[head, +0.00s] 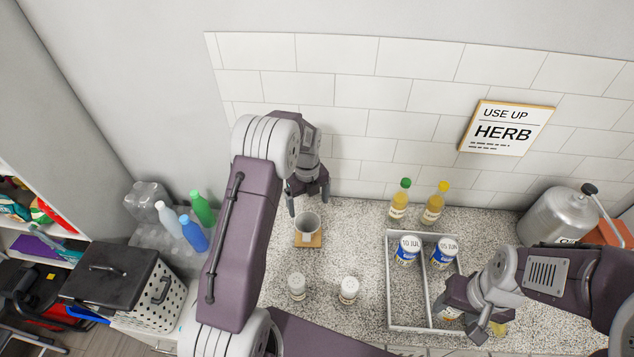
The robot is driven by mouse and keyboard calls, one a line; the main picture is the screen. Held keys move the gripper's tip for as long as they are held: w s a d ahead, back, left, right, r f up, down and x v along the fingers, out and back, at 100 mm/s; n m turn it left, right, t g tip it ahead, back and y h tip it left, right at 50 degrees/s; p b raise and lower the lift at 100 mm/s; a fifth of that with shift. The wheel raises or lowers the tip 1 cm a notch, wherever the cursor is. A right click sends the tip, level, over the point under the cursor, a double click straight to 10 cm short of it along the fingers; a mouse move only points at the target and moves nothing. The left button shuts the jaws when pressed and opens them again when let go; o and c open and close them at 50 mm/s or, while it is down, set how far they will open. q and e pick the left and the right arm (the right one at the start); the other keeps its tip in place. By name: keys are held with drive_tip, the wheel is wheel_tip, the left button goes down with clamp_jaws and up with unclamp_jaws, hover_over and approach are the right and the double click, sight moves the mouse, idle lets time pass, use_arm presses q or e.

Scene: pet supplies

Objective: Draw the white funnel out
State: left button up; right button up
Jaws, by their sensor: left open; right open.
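My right gripper (461,327) is open at the front right, over the lower right part of the divided tray (391,290). Its fingertips are partly hidden by its own body.
Two blue-and-white tins (408,250) stand in the tray's back part. Two yellow bottles (400,200) stand behind it. Two small white-capped jars (297,285) stand in front of the coaster. A metal canister (555,220) is at right. Bottles and a bin (125,285) are at left.

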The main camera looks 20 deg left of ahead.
sight(308, 222)
use_arm(q)
drive_tip(key=shift+w, duration=0.2)
drive_tip(key=f+p, duration=0.1)
drive_tip(key=f, duration=0.1)
drive_tip(key=s+f+p, duration=0.1)
drive_tip(key=f, duration=0.2)
drive_tip(key=f+p, duration=0.1)
drive_tip(key=f, duration=0.1)
drive_tip(key=shift+s+f, duration=0.2)
drive_tip(key=shift+s, duration=0.1)
drive_tip(key=shift+f, duration=0.35)
drive_tip(key=shift+s+d+r, duration=0.1)
drive_tip(key=shift+s+r, duration=0.05)
drive_tip(key=shift+s, duration=0.4)
drive_tip(key=shift+w, duration=0.3)
drive_tip(key=c, duration=1.4)
drive_tip(key=shift+s+r+p, duration=0.1)
drive_tip(key=shift+r+p, duration=0.1)
drive_tip(key=shift+p, duration=0.15)
wheel_tip(308, 222, up, 6)
drive_tip(key=p, duration=0.3)
drive_tip(key=shift+f+p, duration=0.25)
drive_tip(key=shift+p, duration=0.1)
use_arm(e)
wheel_tip(308, 222, up, 8)
drive_tip(key=s, duration=0.2)
